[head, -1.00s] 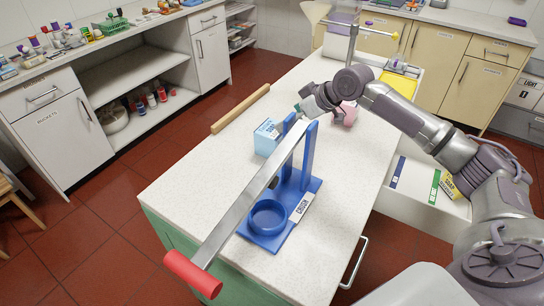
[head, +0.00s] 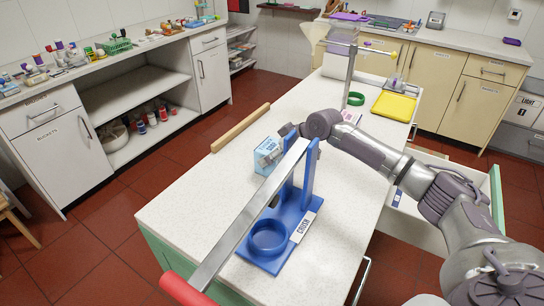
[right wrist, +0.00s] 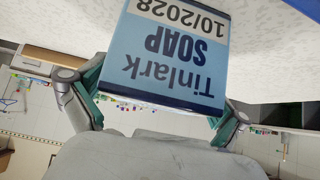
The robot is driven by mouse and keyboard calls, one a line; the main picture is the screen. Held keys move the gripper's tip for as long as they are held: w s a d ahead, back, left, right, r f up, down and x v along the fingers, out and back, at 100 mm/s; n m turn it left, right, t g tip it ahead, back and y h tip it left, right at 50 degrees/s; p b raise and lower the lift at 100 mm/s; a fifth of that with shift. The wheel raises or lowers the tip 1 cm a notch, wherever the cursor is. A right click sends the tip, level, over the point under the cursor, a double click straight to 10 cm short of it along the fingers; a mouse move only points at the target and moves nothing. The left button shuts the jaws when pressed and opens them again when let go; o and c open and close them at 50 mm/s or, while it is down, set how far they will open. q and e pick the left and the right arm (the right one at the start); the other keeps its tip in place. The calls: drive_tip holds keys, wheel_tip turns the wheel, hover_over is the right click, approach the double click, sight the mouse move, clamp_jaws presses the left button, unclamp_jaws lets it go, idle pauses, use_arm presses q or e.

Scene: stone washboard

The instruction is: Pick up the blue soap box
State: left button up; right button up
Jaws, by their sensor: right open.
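The blue soap box (head: 267,156) stands on the white worktop, just behind the blue crusher. In the right wrist view the soap box (right wrist: 165,55) fills the top middle, its label upside down: "Tinlark SOAP 10/2028". My right gripper (head: 284,141) is at the box, partly hidden behind the crusher's lever in the head view. In the right wrist view its teal-padded fingers (right wrist: 160,98) are spread, one on each side of the box. I cannot tell whether either finger touches it. My left gripper is not in view.
The blue crusher (head: 268,240) with its long metal lever (head: 245,218) and red handle stands close in front of the box. A green ring (head: 355,99) and yellow tray (head: 394,106) are further back.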

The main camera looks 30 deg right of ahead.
drive_tip(key=shift+s, duration=0.1)
drive_tip(key=c, duration=1.1)
drive_tip(key=shift+c, duration=0.5)
drive_tip(key=shift+r, duration=0.15)
